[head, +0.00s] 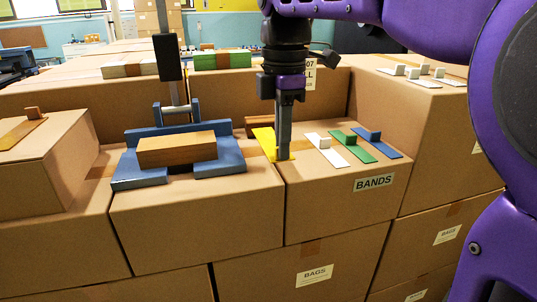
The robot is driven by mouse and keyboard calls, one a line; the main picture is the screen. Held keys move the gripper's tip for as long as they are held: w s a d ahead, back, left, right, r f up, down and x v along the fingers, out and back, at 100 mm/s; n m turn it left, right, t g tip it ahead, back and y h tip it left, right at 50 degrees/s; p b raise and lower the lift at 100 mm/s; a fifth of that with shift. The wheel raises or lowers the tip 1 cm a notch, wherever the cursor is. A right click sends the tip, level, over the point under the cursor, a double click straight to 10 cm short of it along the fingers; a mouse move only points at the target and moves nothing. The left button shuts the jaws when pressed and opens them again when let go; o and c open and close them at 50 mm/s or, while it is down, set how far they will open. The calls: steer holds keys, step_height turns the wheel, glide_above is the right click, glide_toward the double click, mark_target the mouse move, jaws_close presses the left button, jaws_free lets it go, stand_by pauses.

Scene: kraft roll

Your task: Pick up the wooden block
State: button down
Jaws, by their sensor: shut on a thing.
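A brown wooden block (177,149) lies lengthwise in a blue cradle (232,158) on a cardboard box, left of my gripper. My gripper (283,155) points straight down at the yellow flat piece (265,139), right of the cradle and apart from the wooden block. It is shut on the yellow piece, seemingly by its raised tab; the fingers hide the exact contact. The piece looks to be at or near the box top.
White (326,149), green (352,145) and blue (379,143) tabbed pieces lie to the right on the box labelled BANDS. A black-handled lever (168,58) rises behind the block. A brown piece (253,122) lies behind the gripper. A taller box (430,120) stands at right.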

mark_target(281, 182)
steer(key=shift+f+b, duration=0.45)
steer(key=shift+f, duration=1.65)
steer(key=shift+f, duration=0.1)
steer(key=shift+f, duration=0.15)
steer(key=c, duration=1)
jaws_free()
